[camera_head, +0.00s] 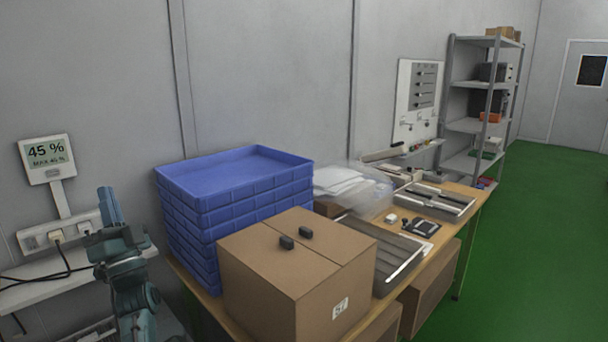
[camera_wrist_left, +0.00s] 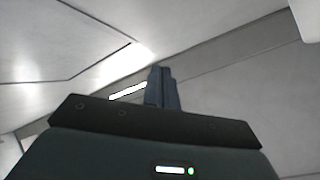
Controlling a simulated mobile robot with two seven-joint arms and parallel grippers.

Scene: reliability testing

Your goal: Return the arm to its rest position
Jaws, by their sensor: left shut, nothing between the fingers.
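My left gripper (camera_head: 108,205) is raised at the lower left of the head view, pointing up. Its fingers are together with nothing between them. In the left wrist view, the shut fingers (camera_wrist_left: 162,88) stand upright against a pale ceiling, with nothing near them. The left arm stands in front of the wall and a white ledge, to the left of the stacked blue trays and apart from them. My right gripper shows in neither view.
Stacked blue trays (camera_head: 235,176) and a closed cardboard box (camera_head: 270,280) with two small black pieces on top stand on a wooden table (camera_head: 432,248). A humidity display (camera_head: 47,158) and sockets (camera_head: 60,233) are behind my left arm. Green floor (camera_head: 540,230) lies clear at right.

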